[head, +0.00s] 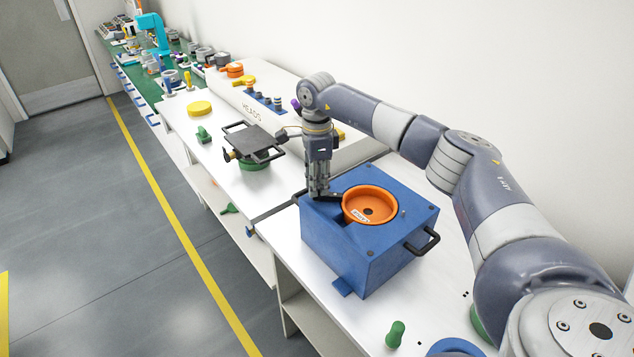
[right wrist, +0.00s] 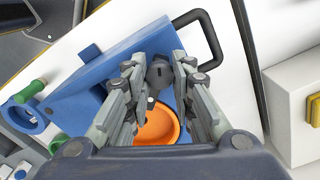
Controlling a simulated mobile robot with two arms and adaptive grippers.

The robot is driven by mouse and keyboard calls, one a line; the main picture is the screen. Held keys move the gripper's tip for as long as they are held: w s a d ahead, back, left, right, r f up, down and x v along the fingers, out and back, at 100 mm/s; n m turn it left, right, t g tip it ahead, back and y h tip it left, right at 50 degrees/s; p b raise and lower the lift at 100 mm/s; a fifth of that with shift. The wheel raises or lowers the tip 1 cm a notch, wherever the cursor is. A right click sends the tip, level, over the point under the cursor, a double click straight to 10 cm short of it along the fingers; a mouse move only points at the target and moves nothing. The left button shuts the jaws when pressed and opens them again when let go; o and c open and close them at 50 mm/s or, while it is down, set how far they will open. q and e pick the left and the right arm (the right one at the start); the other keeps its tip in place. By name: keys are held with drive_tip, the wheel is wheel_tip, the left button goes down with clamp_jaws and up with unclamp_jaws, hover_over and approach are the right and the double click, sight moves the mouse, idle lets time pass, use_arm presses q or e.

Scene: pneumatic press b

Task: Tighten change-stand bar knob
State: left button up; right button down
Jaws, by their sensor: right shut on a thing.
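The change stand is a blue box (head: 360,250) on the white bench, with an orange round cup (head: 369,205) set in its top. It also shows in the right wrist view (right wrist: 95,82). My right gripper (head: 319,194) points down at the back left corner of the box. In the right wrist view its fingers (right wrist: 160,78) stand on both sides of a dark grey bar knob (right wrist: 159,73), and the gripper is shut on it. The knob sits beside the orange cup; in the head view the fingers mostly hide it. My left gripper is not in view.
A black handle (head: 423,242) sticks out from the box's right side. A dark plate with handles (head: 254,140) stands on the bench beyond the box. A green knob (head: 395,334) and a blue ring (head: 455,347) are at the near end. The white wall is close behind my right arm.

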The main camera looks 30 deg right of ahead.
drive_tip(key=m, duration=0.6)
drive_tip(key=shift+r, duration=0.1)
drive_tip(key=m, duration=0.6)
drive_tip(key=shift+w+m, duration=0.1)
drive_tip(key=shift+m, duration=0.2)
idle(0.3)
drive_tip(key=c, duration=1.3)
unclamp_jaws()
drive_tip(key=shift+c, duration=0.2)
